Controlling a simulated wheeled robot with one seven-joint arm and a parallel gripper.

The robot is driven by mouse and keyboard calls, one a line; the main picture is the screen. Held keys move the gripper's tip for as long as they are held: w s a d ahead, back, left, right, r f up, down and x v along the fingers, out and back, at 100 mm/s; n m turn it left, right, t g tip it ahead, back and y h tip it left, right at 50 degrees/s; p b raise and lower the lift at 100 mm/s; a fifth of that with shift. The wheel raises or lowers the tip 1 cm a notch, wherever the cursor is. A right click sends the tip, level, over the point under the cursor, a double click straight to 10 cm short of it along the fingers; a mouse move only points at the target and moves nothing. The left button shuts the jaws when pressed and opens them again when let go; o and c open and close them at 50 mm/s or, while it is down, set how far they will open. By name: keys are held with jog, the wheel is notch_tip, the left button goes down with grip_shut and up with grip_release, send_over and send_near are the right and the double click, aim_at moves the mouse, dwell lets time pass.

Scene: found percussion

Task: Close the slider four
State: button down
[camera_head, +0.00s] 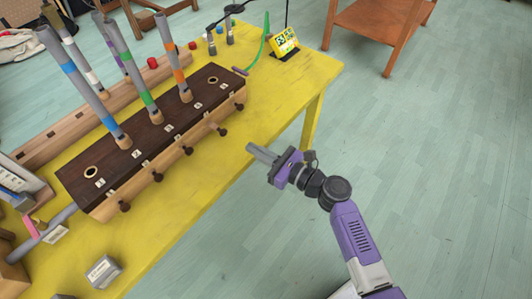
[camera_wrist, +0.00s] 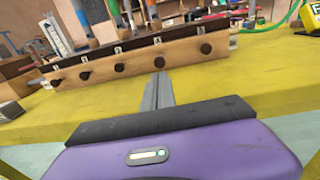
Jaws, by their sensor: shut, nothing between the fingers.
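A long wooden box (camera_head: 170,165) with a dark top lies on the yellow table. A row of several dark slider knobs sticks out along its front. Counting from the left, slider four's knob (camera_head: 221,131) is right of the middle; a short stem shows behind it. It also shows in the wrist view (camera_wrist: 157,62). My gripper (camera_head: 250,148) is shut and empty, off the table's near edge, pointing toward the box. In the wrist view its fingers (camera_wrist: 158,77) point almost straight at slider four's knob, apart from it.
Grey tubes with blue (camera_head: 68,68), green (camera_head: 147,97) and orange (camera_head: 179,76) bands stand up from the box. A yellow device (camera_head: 285,42) stands at the table's far right corner. A small grey block (camera_head: 103,271) lies front left. The tabletop (camera_head: 190,210) before the knobs is clear.

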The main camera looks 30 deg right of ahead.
aim_at(225, 134)
jog(key=x, duration=0.8)
